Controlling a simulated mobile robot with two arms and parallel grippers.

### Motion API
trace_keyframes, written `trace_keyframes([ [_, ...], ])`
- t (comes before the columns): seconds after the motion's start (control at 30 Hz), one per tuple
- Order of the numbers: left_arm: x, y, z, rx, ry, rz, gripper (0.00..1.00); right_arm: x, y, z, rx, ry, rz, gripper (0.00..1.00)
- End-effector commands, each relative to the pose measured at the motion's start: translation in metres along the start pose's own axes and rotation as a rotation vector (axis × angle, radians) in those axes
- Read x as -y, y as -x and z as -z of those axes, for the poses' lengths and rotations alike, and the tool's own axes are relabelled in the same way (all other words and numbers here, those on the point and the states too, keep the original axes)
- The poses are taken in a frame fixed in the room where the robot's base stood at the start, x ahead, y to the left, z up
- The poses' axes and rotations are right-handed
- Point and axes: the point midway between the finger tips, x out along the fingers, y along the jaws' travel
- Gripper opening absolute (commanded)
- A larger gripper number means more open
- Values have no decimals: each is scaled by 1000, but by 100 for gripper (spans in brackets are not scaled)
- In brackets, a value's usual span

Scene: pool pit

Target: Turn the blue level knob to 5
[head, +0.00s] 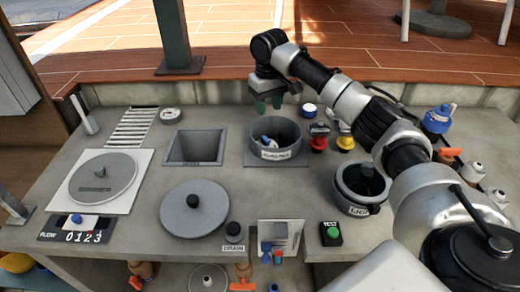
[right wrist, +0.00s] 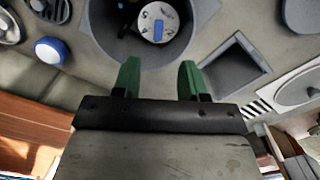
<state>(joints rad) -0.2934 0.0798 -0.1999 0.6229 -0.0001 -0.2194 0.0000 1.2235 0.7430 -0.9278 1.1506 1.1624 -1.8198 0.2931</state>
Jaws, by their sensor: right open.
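A white dial with a blue bar knob (right wrist: 158,30) sits inside a round grey well (right wrist: 112,28) in the right wrist view. Dark marks ring the dial, but they are too small to read. In the head view the blue knob (head: 266,140) shows inside the same labelled well (head: 297,152). My right gripper (head: 268,104) is above and behind the well, with its green fingertips apart and nothing between them. In the right wrist view the open fingertips (right wrist: 158,70) are near the well's rim, with the knob beyond them. My left gripper is not in view.
A square opening (head: 195,146) lies left of the well, and a round grey lid (head: 194,208) lies in front. A blue-topped knob (head: 309,110) and red and yellow fittings stand to the right. A pot (head: 352,198) stands front right, under my right arm.

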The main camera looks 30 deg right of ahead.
Motion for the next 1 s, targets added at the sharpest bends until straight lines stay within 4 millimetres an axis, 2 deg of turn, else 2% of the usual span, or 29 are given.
trace_keyframes([
  [0.03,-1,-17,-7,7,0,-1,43,-1,-15,0,-2,-4,1,43],
  [0.13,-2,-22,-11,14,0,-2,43,-2,-20,1,-2,-7,2,43],
  [0.33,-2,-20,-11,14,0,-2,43,-3,-31,0,2,-8,2,43],
  [0.7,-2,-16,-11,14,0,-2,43,-2,-99,0,2,-7,1,43],
  [0.83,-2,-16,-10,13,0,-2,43,-2,-116,0,0,-6,2,43],
  [1.0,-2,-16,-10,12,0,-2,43,-2,-126,1,-2,-6,2,43],
])
